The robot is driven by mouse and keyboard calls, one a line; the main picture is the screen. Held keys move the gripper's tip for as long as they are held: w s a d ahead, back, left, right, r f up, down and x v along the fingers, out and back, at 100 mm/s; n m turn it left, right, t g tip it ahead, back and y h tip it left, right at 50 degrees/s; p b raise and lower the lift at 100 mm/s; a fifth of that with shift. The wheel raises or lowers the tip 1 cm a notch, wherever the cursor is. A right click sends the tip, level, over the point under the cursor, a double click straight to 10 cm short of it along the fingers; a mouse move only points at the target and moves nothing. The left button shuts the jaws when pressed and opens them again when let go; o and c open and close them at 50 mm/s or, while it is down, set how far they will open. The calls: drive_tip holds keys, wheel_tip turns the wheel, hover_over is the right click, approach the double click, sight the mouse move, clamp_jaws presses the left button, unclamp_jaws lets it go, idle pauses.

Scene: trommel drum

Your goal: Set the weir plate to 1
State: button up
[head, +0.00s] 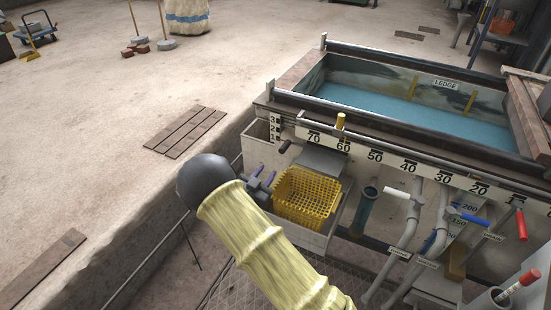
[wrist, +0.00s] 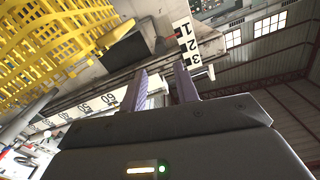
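The weir's small white scale (head: 274,129), marked 3, 2, 1 from top to bottom, stands at the tank's near left corner. It also shows upside down in the wrist view (wrist: 187,44). A dark handle (head: 285,146) sticks out just right of the scale's lower end. I cannot tell for sure which edge belongs to the weir plate or which mark it stands at. My gripper (head: 263,177) is below the scale and handle, left of the yellow basket. In the wrist view the two fingers (wrist: 160,80) are apart with nothing between them.
The yellow mesh basket (head: 305,192) is close to the right of my gripper. A long scale rail (head: 410,165) with a yellow pointer (head: 341,121) runs along the tank front. Pipes with white, blue and red handles (head: 521,224) stand further right. Concrete floor (head: 110,110) lies open at left.

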drive_tip(key=v, duration=0.3)
drive_tip(key=shift+s+p, duration=0.3)
drive_tip(key=shift+p, duration=0.05)
drive_tip(key=shift+w+r, duration=0.1)
